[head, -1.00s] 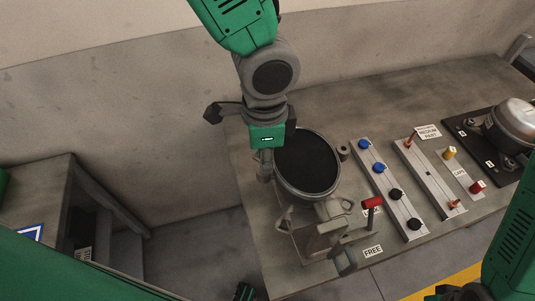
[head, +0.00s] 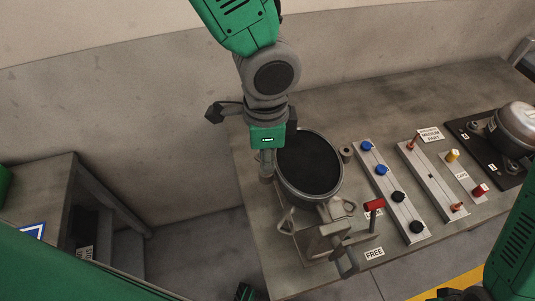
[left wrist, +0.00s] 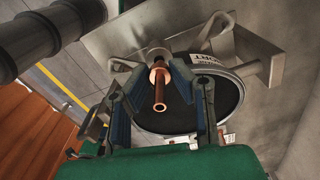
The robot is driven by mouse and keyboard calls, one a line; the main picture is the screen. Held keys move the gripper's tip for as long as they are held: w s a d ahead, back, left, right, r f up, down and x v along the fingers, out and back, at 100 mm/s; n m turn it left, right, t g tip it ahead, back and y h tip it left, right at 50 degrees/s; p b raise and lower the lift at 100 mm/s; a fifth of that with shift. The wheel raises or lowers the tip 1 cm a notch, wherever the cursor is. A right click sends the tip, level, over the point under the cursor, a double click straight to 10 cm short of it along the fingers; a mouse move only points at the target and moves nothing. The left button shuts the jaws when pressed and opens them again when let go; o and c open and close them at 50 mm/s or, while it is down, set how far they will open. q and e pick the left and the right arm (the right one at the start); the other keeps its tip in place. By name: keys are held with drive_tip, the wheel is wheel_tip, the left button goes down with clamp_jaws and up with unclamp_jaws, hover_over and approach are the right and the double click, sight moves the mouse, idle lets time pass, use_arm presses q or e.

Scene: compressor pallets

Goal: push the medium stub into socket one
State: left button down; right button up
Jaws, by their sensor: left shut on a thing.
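The medium stub, a copper tube with a wider collar (left wrist: 160,88), stands between the fingers of my left gripper (left wrist: 163,100) in the left wrist view. The gripper is shut on it. A pale ring lies right behind the collar; I cannot tell whether the stub sits in a socket there. In the head view my left gripper (head: 267,165) points down at the left edge of a round, black-topped vessel (head: 308,165), and the stub is hidden. A dark part at the bottom right may be my right gripper (head: 462,292); its jaws are unclear.
A clamp with a red handle (head: 373,205) stands before the vessel. To the right are a rail with blue and black knobs (head: 384,182), a rail with copper stubs (head: 428,175), yellow and red caps (head: 480,190), and a silver compressor (head: 519,124). The bench's back is clear.

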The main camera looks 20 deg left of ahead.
use_arm(q)
drive_tip(key=shift+f+b, duration=0.6)
drive_tip(key=shift+f, duration=0.4)
drive_tip(key=c, duration=1.3)
unclamp_jaws()
drive_tip(key=shift+r, duration=0.25)
wheel_tip(320, 180, up, 10)
drive_tip(key=shift+w+r, duration=0.1)
drive_tip(key=shift+r, duration=0.65)
